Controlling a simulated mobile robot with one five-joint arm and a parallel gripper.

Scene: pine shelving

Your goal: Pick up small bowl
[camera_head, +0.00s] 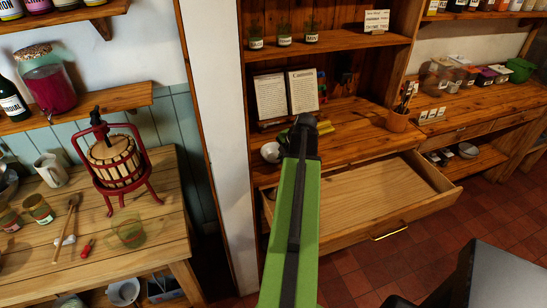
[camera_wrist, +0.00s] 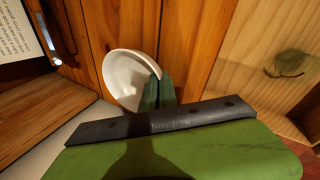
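The small bowl (camera_head: 270,152) is white and sits at the left end of the wooden desk, just left of my gripper (camera_head: 302,140) in the head view. In the wrist view the small bowl (camera_wrist: 125,76) shows its hollow inside. The green fingertips of my gripper (camera_wrist: 159,90) are close together at its right rim, one on the inside and one on the outside, with the rim between them. The bowl's underside is hidden, so I cannot tell whether it touches the desk.
A booklet (camera_head: 286,95) stands behind the bowl, and a pot of utensils (camera_head: 397,121) stands to the right. A white wall post (camera_head: 218,120) is close on the left.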

